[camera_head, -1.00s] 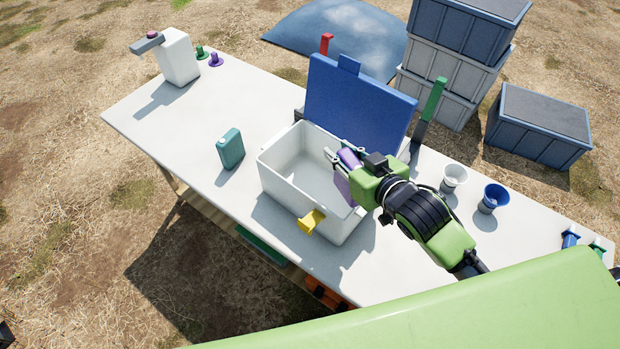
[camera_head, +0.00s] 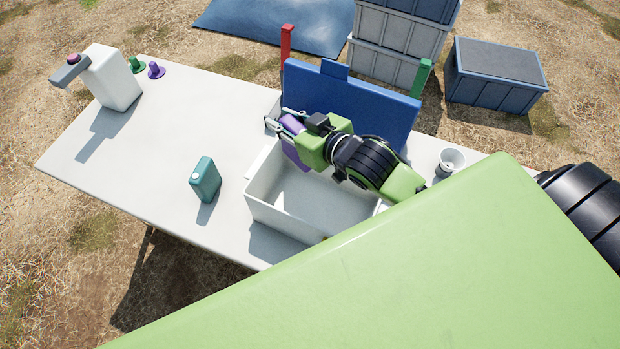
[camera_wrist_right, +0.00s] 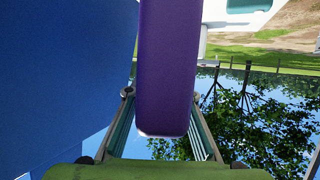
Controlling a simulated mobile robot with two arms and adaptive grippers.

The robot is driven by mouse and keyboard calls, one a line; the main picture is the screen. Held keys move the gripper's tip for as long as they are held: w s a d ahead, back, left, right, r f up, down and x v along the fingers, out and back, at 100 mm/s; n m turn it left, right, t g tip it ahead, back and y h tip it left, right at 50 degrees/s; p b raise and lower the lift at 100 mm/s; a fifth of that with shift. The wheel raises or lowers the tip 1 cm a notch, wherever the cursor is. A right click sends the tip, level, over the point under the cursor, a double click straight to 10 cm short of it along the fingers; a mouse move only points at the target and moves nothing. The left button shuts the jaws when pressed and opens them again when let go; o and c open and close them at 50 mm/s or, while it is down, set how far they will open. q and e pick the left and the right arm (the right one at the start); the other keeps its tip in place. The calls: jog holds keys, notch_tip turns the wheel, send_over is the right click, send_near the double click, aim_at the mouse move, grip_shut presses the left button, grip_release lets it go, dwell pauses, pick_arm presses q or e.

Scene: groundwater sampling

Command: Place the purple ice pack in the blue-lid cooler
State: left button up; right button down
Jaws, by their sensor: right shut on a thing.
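The cooler (camera_head: 270,207) is a white box on the table, with its blue lid (camera_head: 345,108) standing open at the back. My right gripper (camera_head: 283,124) is over the back left part of the cooler, in front of the lid. It is shut on the purple ice pack (camera_head: 294,150), which hangs over the cooler's opening. In the right wrist view the ice pack (camera_wrist_right: 167,70) stands between the two fingers, with the blue lid (camera_wrist_right: 60,80) close on the left. The cooler's visible inside is empty. My left gripper is out of view.
A white dispenser (camera_head: 113,80) and small green and purple pieces (camera_head: 155,70) are at the far left. A white cup (camera_head: 450,160) stands right. My green body covers the lower right.

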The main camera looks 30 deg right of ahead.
jog(key=shift+f, duration=0.45)
jog(key=shift+s+f+b, duration=0.15)
jog(key=shift+s+b, duration=0.1)
jog(key=shift+b, duration=0.15)
jog(key=shift+s+d+f, duration=0.1)
jog(key=shift+s+f, duration=0.05)
jog(key=shift+f, duration=0.05)
notch_tip(320, 180, down, 5)
jog(key=b, duration=0.4)
jog(key=shift+r, duration=0.1)
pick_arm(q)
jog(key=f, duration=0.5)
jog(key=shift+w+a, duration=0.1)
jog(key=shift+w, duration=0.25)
pick_arm(e)
send_near(279, 156)
jog(key=x, duration=0.5)
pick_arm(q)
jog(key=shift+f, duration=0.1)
pick_arm(e)
jog(key=c, duration=2)
grip_release()
